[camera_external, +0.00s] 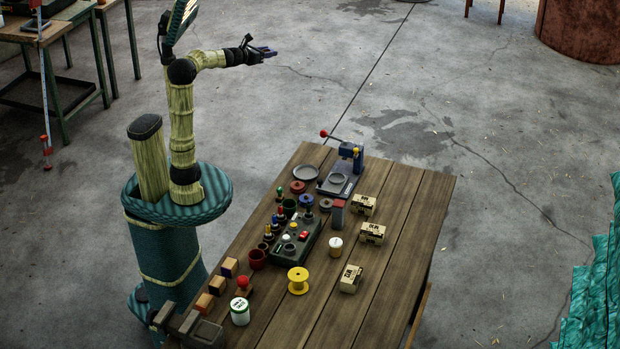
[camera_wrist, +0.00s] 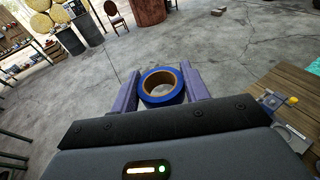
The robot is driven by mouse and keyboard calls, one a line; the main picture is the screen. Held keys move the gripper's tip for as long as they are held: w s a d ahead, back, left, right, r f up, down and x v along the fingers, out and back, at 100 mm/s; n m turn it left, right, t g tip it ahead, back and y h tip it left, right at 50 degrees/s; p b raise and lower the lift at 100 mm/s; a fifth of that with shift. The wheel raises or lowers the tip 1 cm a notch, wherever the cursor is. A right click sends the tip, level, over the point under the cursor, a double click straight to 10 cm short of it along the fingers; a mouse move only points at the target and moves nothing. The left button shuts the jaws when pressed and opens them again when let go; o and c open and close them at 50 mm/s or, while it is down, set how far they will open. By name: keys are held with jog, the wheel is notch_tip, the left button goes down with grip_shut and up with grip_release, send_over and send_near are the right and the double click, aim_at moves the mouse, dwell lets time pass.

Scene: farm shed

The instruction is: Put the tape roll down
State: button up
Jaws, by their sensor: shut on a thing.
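A tape roll (camera_wrist: 146,91), blue outside with a brown core, sits between the two purple fingers of my gripper (camera_wrist: 158,84) in the wrist view. My gripper is shut on it. In the external view my gripper (camera_external: 268,51) is stretched out to the right, high up and apart from the wooden table (camera_external: 385,250). The tape roll is too small to make out clearly there. In the wrist view, floor lies behind the roll and the table (camera_wrist: 295,85) shows at the right edge.
The table holds a blue press (camera_external: 345,165), a grey plate (camera_external: 306,172), a control box (camera_external: 296,243), several cream boxes (camera_external: 372,233), a yellow spool (camera_external: 298,280) and a white-green can (camera_external: 240,311). Bare planks lie along its right side and front. A workbench (camera_external: 60,35) stands at the upper left.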

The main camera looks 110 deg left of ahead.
jog(key=s+d+r+n+g, duration=0.1)
jog(key=s+d+r, duration=0.1)
jog(key=s+d+r+n+g+y, duration=0.1)
jog(key=s+d+r, duration=0.1)
jog(key=s+d+r+n+g, duration=0.1)
jog(key=s+d+g, duration=0.1)
jog(key=s, duration=0.1)
jog(key=shift+s+d+r+y, duration=0.1)
jog(key=shift+d+r+y, duration=0.2)
jog(key=shift+r+y, duration=0.1)
jog(key=shift+a, duration=0.1)
dwell(3.0)
